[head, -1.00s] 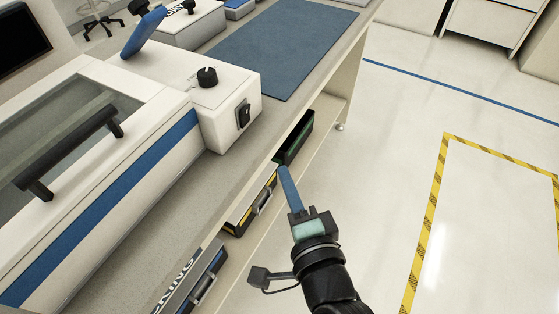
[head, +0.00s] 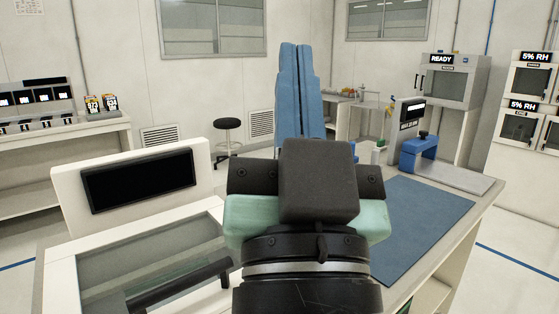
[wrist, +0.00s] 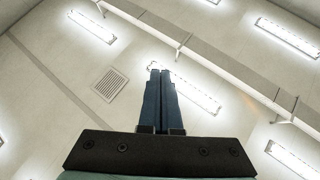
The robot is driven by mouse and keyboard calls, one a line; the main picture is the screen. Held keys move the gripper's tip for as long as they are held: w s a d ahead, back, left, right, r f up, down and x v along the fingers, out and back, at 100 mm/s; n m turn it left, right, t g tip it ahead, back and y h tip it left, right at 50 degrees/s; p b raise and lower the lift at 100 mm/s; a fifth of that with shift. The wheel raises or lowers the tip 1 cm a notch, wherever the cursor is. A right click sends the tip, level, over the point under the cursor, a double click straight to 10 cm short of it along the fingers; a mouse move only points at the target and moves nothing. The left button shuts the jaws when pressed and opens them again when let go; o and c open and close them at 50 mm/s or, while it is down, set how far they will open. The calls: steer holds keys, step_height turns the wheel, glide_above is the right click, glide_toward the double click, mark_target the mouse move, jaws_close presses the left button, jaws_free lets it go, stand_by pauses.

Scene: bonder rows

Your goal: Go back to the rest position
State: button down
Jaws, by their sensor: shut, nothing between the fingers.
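My gripper (head: 299,95) stands upright in the middle of the head view, its two long blue fingers together and empty. Its dark body and pale green part sit in front of the bench. In the wrist view the blue fingers (wrist: 160,100) are also together, with nothing between them, and point toward the ceiling lights. The gripper is held above the bench and touches nothing that I can see. My wrist hides part of the bench behind it.
A white machine with a dark screen (head: 138,181) and a black handle (head: 178,287) is at the lower left. A blue mat (head: 422,226) lies on the bench at right, with a blue-and-white device (head: 419,148) beyond it. A stool (head: 227,126) stands behind. Open floor shows at right.

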steer(key=s+a+r+n+t+p, duration=0.1)
steer(key=s+r+p, duration=0.2)
steer(key=r+p, duration=1.6)
step_height(320, 180, up, 4)
steer(key=shift+a+r, duration=0.15)
steer(key=shift+r, duration=0.1)
